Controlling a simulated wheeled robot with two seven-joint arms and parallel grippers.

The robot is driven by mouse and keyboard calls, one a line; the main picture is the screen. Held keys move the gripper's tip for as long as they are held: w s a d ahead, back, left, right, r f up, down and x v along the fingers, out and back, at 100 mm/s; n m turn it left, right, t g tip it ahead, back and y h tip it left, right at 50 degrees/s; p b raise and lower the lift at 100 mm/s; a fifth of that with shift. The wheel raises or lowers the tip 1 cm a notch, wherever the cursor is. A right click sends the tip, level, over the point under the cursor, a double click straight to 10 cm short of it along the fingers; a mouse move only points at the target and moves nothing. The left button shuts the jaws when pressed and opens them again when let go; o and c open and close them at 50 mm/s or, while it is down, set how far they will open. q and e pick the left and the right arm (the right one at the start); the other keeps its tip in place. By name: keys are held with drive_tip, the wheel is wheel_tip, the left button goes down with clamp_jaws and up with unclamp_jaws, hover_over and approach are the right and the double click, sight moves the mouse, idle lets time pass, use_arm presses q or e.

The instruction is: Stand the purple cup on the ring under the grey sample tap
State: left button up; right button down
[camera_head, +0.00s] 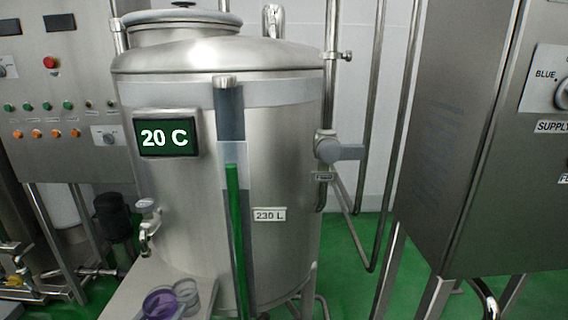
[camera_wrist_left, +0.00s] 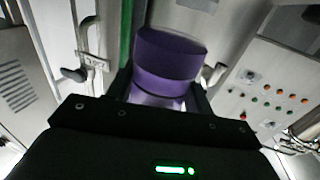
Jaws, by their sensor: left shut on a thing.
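The purple cup (camera_wrist_left: 168,62) stands between the two fingers of my left gripper (camera_wrist_left: 162,92) in the left wrist view, and the gripper is shut on it. In the head view, the see-through purple cup (camera_head: 159,303) is at the bottom edge, over the light shelf. My left gripper is not clear there. The grey sample tap (camera_head: 148,230) sticks out low on the tank's left side, above and left of the cup. My right gripper is not in view.
The light shelf (camera_head: 122,297) lies before the steel tank (camera_head: 275,150). A green level gauge (camera_head: 234,235) runs down the tank. A steel cabinet (camera_head: 455,150) stands at right.

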sight(173, 310)
use_arm(q)
drive_tip(key=y, duration=0.1)
drive_tip(key=n+y, duration=0.1)
drive_tip(key=n, duration=0.1)
drive_tip(key=shift+w+d+r+y, duration=0.25)
drive_tip(key=shift+d+r+y, duration=0.1)
drive_tip(key=shift+y, duration=0.05)
drive_tip(key=shift+w+d+r+n+y, duration=0.1)
drive_tip(key=shift+d+r+n+y, duration=0.25)
drive_tip(key=shift+d+y, duration=0.25)
drive_tip(key=shift+w+d+r, duration=0.1)
drive_tip(key=shift+d+r, duration=0.25)
drive_tip(key=shift+d, duration=0.25)
drive_tip(key=shift+a, duration=0.15)
